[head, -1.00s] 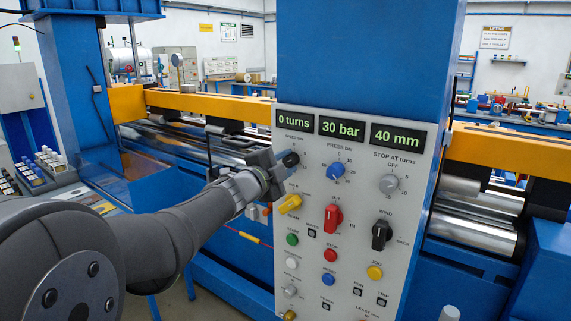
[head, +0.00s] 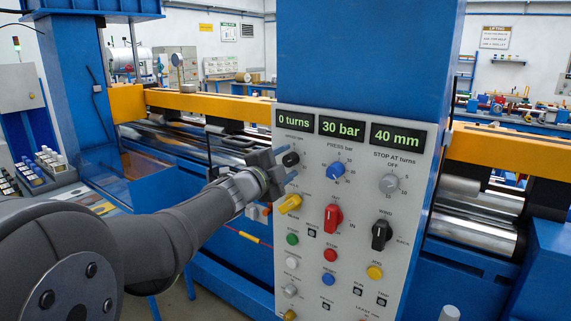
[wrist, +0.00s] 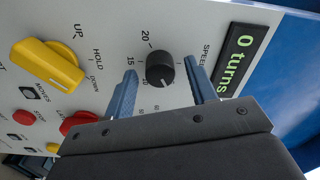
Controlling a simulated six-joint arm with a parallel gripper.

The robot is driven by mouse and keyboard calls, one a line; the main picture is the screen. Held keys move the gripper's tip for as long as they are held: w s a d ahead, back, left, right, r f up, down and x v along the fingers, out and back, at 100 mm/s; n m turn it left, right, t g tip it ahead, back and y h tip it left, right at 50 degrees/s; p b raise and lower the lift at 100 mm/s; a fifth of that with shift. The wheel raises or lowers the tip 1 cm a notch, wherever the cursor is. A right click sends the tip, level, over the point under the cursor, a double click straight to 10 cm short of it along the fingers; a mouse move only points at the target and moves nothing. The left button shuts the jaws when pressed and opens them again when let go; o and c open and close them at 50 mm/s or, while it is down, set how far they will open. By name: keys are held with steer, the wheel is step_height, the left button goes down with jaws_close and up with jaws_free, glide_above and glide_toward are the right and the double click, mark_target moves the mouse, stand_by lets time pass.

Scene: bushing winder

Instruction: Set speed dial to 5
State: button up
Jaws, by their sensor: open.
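The speed dial (wrist: 160,68) is a round black knob on the grey control panel, with printed scale numbers around it. It also shows at the panel's upper left in the head view (head: 290,159). In the wrist view a small pale mark is near its lower edge; I cannot tell which number it points to. My gripper (head: 284,164) is open at the dial. In the wrist view its two blue-grey fingers stand on either side of the knob, with gaps visible. The display above the dial (head: 294,118) reads 0 turns.
A yellow lever knob (head: 289,204) is just below the dial. The blue press dial (head: 336,169), red selector (head: 333,217) and black wind selector (head: 381,235) are to the right. A green button (head: 292,239) is lower down.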

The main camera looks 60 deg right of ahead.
steer(key=a, duration=1.7)
steer(key=shift+s+a+f, duration=0.15)
steer(key=shift+f, duration=0.05)
steer(key=d, duration=1.7)
steer(key=shift+d+r, duration=0.2)
steer(key=shift+d, duration=0.05)
